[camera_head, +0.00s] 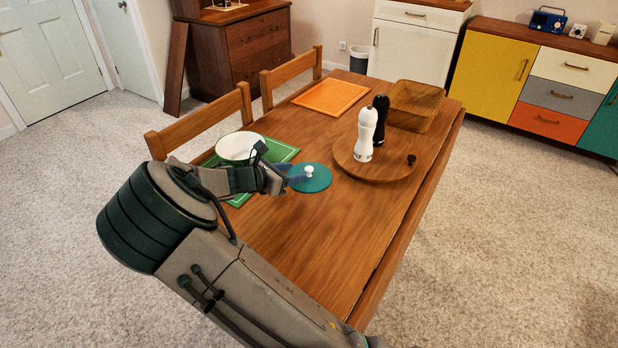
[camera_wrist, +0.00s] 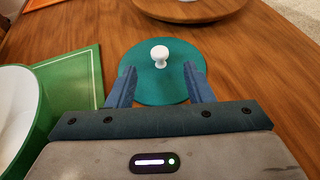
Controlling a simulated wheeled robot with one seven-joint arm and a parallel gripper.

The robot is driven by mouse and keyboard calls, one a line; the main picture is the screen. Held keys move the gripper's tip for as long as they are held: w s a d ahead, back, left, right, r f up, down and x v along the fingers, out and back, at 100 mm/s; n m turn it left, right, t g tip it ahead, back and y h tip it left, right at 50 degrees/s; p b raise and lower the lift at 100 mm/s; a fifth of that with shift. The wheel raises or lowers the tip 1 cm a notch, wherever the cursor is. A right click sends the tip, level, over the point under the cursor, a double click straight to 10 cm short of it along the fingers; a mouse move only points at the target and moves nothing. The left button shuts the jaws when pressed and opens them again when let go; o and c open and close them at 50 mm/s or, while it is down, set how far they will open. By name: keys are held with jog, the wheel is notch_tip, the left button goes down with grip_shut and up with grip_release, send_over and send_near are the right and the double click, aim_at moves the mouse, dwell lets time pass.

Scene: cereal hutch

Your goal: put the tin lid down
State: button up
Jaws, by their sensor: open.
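The tin lid (camera_head: 313,183) is a flat teal disc with a white knob. It lies on the wooden table (camera_head: 290,225), to the right of a green placemat. In the wrist view the lid (camera_wrist: 150,85) is just ahead of my gripper (camera_wrist: 158,80), with the white knob (camera_wrist: 159,54) beyond and between the two blue fingers. The fingers are spread apart and hold nothing. In the head view my gripper (camera_head: 300,175) reaches the lid from the left, low over the table.
A white bowl (camera_head: 240,146) stands on the green placemat (camera_head: 283,152), left of my gripper. A round wooden board (camera_head: 385,170) holds a white mill (camera_head: 365,135) and a black mill (camera_head: 381,112). An orange placemat (camera_head: 331,96) and a basket (camera_head: 415,105) are farther back. The table's near part is clear.

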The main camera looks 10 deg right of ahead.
aim_at(306, 170)
jog(key=shift+b+x, duration=0.4)
jog(key=shift+x, duration=3.15)
grip_shut()
